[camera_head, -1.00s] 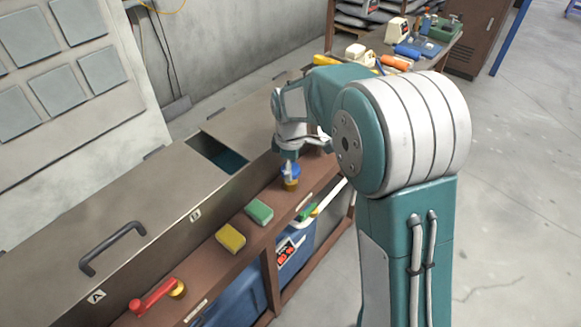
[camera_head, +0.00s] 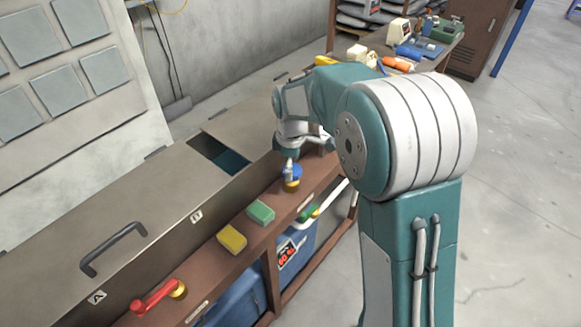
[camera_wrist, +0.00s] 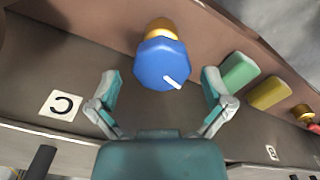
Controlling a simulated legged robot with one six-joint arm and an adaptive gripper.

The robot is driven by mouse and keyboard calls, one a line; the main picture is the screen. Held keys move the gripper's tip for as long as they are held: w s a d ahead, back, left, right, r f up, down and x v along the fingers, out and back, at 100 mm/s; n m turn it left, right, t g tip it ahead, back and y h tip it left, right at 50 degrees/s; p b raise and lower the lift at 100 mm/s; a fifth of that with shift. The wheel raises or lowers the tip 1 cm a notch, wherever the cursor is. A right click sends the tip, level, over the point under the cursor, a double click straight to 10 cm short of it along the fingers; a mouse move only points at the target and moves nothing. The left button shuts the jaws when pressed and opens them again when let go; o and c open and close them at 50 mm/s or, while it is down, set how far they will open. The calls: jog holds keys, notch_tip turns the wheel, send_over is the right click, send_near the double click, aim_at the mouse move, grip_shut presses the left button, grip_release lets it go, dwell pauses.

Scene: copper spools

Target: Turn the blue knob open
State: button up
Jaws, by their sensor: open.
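The blue knob (camera_wrist: 161,62) has several flat sides and a white mark pointing to the lower right in the wrist view. It sits on a brass base (camera_wrist: 161,27) on the brown ledge. In the head view the blue knob (camera_head: 291,171) is partly hidden by my gripper (camera_head: 290,165). In the wrist view my gripper (camera_wrist: 159,88) is open, with one finger to the left and one to the right of the knob. Both fingers look apart from it.
A green block (camera_head: 261,212) and a yellow block (camera_head: 231,238) lie on the ledge (camera_head: 205,262). A red handle (camera_head: 154,297) is at the near end. A dark opening (camera_head: 219,153) shows in the long cabinet top. Blue bins (camera_head: 240,300) stand below.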

notch_tip(320, 180, up, 11)
dwell(0.3)
jog(key=shift+r, duration=0.1)
jog(key=s+d+r+m+t, duration=0.1)
jog(key=s+d+m+t, duration=0.1)
jog(key=s+m, duration=0.3)
jog(key=s+d+r+m+t, duration=0.1)
jog(key=s+d+m, duration=0.3)
jog(key=s, duration=0.8)
jog(key=s+d+r+m+t, duration=0.1)
jog(key=s+d+m, duration=0.3)
jog(key=s, duration=0.5)
jog(key=shift+m+t, duration=0.8)
jog(key=shift+m, duration=0.3)
